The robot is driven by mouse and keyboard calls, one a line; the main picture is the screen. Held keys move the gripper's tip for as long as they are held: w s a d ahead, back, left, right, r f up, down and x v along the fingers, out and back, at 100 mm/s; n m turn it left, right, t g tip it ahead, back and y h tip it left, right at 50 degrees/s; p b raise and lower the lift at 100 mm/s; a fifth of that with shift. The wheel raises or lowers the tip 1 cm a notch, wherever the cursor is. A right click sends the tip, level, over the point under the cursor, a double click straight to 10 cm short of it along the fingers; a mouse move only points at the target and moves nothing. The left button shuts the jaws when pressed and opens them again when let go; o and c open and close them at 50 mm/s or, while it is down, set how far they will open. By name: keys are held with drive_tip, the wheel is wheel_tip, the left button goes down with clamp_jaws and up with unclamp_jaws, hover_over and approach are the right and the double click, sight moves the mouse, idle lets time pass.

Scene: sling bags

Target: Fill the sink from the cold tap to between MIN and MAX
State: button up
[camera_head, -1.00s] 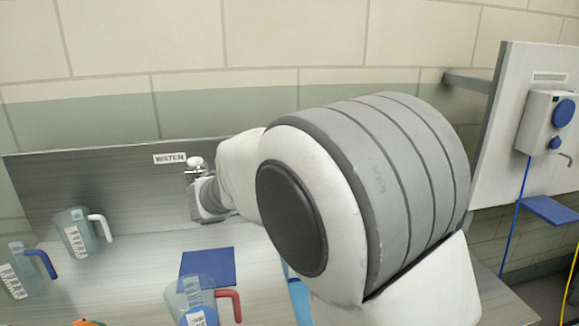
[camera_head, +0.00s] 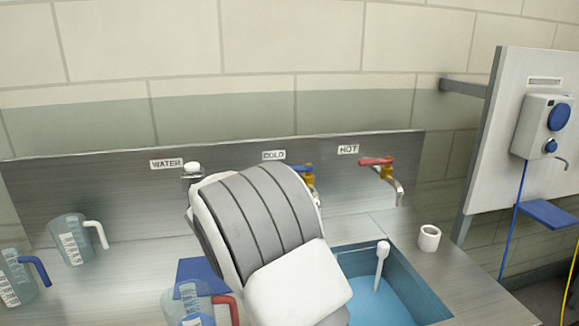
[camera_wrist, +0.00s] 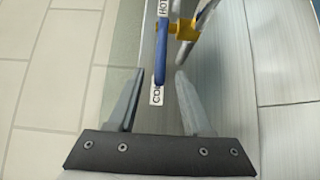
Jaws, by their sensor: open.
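The cold tap's blue lever (camera_head: 304,168) shows beside the COLD label in the head view, partly hidden by my arm. In the wrist view the blue lever (camera_wrist: 161,58) points toward my gripper (camera_wrist: 159,76), its end between the open fingertips, with visible gaps on both sides. The brass tap body (camera_wrist: 184,30) is just beyond. In the head view my gripper is hidden behind my arm. The blue sink (camera_head: 412,281) is at the lower right, partly covered by my arm. Its floor or water surface is light blue; the level and any MIN or MAX marks cannot be read.
The red-handled hot tap (camera_head: 382,170) is right of the cold one. A white-handled tool (camera_head: 380,268) stands in the sink. A white cup (camera_head: 429,238) is on the right counter. A red-handled jug (camera_head: 190,303), a white-handled jug (camera_head: 72,240) and a blue-handled jug (camera_head: 18,278) stand left.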

drive_tip(key=x, duration=0.7)
drive_tip(key=shift+w+d, duration=0.15)
drive_tip(key=shift+w, duration=0.15)
clamp_jaws()
idle(1.0)
